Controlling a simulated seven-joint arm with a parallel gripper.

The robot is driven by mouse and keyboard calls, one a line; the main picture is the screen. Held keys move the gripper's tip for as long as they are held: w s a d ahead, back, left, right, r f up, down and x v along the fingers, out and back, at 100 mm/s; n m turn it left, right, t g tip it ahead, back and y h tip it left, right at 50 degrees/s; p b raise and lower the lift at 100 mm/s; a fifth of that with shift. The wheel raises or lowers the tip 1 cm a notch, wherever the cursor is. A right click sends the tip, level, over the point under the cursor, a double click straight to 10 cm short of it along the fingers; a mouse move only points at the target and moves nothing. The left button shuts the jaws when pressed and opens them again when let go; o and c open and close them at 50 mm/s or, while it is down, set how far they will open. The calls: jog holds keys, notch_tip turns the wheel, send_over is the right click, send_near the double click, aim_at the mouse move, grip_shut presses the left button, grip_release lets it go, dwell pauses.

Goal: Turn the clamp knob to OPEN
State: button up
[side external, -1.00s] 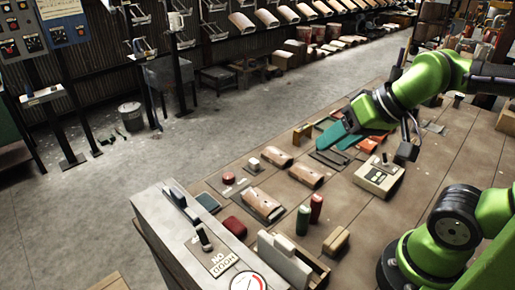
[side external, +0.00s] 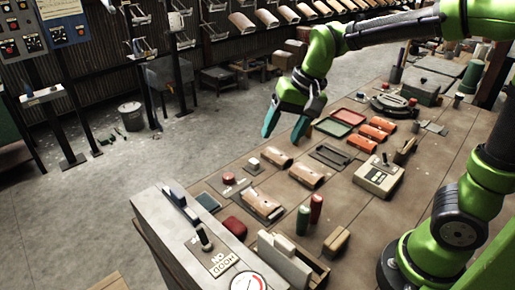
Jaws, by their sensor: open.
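My gripper (side external: 285,124) hangs over the far left edge of the workbench with its two teal fingers apart and pointing down. It is open and nothing shows between the fingers. I cannot make out for certain a clamp knob or an OPEN mark. A round dark fixture (side external: 393,106) stands on the bench to the right of the gripper, its markings too small to read. A small red round knob or button (side external: 229,178) sits on a plate at the near left of the bench. The gripper is apart from both.
Orange blocks (side external: 372,133), red and green trays (side external: 345,117), a beige switch box (side external: 380,177) and tan curved pieces (side external: 306,176) lie on the bench (side external: 345,212).

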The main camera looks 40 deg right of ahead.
aim_at(229, 175)
jog(key=w+a+f+m+g+h, duration=0.1)
jog(key=w+a+f+m, duration=0.1)
jog(key=w+m, duration=0.55)
jog(key=w+a+f+m+g+h, duration=0.1)
jog(key=w+f+m+g, duration=0.15)
jog(key=w+m, duration=0.5)
jog(key=shift+n+t, duration=0.45)
jog(key=shift+n, duration=0.35)
jog(key=f, duration=0.5)
jog(key=w+f, duration=0.1)
jog(key=f, duration=0.5)
jog(key=w+f, duration=0.1)
jog(key=f, duration=0.4)
jog(key=shift+f, duration=0.35)
jog(key=c, duration=1)
jog(key=shift+c, duration=0.2)
